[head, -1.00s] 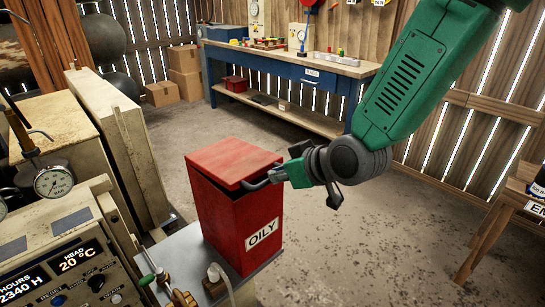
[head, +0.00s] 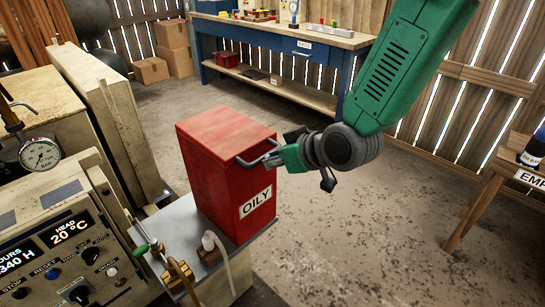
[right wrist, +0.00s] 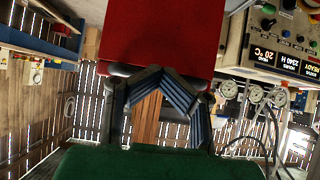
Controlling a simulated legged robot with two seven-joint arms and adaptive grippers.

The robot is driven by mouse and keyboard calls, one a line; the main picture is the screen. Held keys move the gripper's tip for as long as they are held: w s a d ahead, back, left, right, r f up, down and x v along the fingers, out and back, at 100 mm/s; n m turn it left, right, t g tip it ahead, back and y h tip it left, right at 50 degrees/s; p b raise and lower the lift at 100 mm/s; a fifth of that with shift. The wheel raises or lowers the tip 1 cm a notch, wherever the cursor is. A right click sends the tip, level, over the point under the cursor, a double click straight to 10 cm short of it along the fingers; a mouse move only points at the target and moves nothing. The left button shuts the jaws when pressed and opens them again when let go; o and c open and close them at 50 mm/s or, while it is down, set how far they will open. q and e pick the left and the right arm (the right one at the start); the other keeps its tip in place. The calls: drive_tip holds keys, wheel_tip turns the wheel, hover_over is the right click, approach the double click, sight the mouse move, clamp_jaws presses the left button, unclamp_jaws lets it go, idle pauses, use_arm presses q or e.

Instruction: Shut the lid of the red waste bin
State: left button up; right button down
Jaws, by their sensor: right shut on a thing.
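The red waste bin (head: 222,195), with a white OILY label, stands on a grey metal plate beside the compressor. Its red lid (head: 225,132) lies level on top, with no clear gap at the near edge. A grey bar handle (head: 247,163) sticks out from the lid's front right side. My right gripper (head: 272,159) reaches in from the right and is shut on this handle. In the right wrist view, the fingers (right wrist: 160,85) meet at the red bin surface (right wrist: 178,35) and partly hide the handle. My left gripper is out of view.
The compressor panel (head: 70,260) with gauge and knobs stands left of the bin. A brass valve (head: 180,275) and a white hose (head: 222,255) are close in front. A blue workbench (head: 270,45) is behind. A wooden stand (head: 490,195) is at right; the floor between is clear.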

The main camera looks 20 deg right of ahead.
drive_tip(key=v, duration=0.7)
drive_tip(key=s+d+f+m+g+h, duration=0.15)
drive_tip(key=s+f, duration=0.25)
drive_tip(key=f, duration=0.5)
drive_tip(key=s+d+f+m+g+h, duration=0.1)
drive_tip(key=s+f+g, duration=0.25)
drive_tip(key=f, duration=0.45)
drive_tip(key=s+d+f+m+g+h, duration=0.1)
drive_tip(key=s+d+f+g, duration=0.2)
drive_tip(key=s+f, duration=1)
drive_tip(key=s+g, duration=0.1)
drive_tip(key=s, duration=0.3)
drive_tip(key=shift+s+f, duration=0.35)
drive_tip(key=shift+f, duration=0.05)
drive_tip(key=shift+a+h, duration=0.1)
drive_tip(key=shift+h, duration=0.15)
